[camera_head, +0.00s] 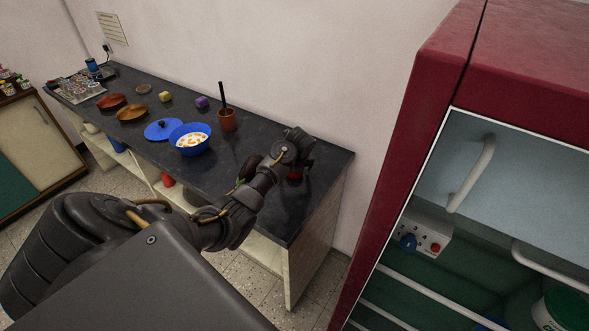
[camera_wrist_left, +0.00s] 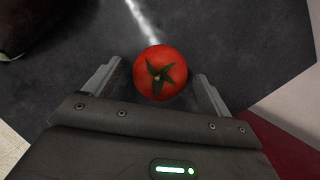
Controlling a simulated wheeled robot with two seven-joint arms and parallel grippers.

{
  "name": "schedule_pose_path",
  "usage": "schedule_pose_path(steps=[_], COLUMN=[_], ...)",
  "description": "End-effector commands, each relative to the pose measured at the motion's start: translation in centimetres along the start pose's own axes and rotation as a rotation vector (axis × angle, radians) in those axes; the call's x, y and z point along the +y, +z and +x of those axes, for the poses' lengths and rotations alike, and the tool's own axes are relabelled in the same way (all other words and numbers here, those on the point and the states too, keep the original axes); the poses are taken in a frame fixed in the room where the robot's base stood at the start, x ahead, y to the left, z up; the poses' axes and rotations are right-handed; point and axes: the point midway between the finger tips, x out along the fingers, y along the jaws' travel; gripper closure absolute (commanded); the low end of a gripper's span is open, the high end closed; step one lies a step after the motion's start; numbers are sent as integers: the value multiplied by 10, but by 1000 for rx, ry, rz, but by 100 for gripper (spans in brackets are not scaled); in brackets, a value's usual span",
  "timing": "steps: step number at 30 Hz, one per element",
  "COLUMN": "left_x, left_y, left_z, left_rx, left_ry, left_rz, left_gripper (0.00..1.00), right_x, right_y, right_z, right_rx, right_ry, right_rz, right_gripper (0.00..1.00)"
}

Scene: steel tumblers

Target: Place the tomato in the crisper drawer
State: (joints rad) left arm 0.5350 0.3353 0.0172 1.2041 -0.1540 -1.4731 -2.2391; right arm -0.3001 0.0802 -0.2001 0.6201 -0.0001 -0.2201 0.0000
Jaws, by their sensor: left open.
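The tomato (camera_wrist_left: 160,72) is red with a green calyx and sits on the dark countertop in the left wrist view. My left gripper (camera_wrist_left: 157,74) is open, with one finger on each side of the tomato and a gap visible on both sides. In the head view my left gripper (camera_head: 296,158) is over the right end of the counter, and only a bit of red tomato (camera_head: 295,176) shows beneath it. The red fridge (camera_head: 400,150) is at the right with its inside showing. I cannot make out the crisper drawer. My right gripper is out of view.
The dark counter (camera_head: 325,165) holds a blue bowl (camera_head: 187,150), a blue lid (camera_head: 157,131), a brown pot (camera_head: 227,122) and small blocks. A dark, smooth object (camera_wrist_left: 25,22) lies left of the tomato. A green-labelled tub (camera_head: 560,312) is in the fridge.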

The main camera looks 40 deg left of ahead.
Motion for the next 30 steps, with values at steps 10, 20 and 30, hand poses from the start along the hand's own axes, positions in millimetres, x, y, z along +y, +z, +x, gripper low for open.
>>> schedule_pose_path(steps=[10, 20, 30], left_x=[0, 0, 0], left_y=[0, 0, 1], left_z=[8, 8, 6], left_rx=[-2, -1, -2], left_ry=[0, 0, -1], left_rz=[-1, -1, -1], left_gripper=[19, 63, 71], right_x=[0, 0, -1], right_y=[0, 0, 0], right_z=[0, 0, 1], right_rx=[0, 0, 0], right_ry=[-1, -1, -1], right_rz=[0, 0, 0], right_gripper=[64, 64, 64])
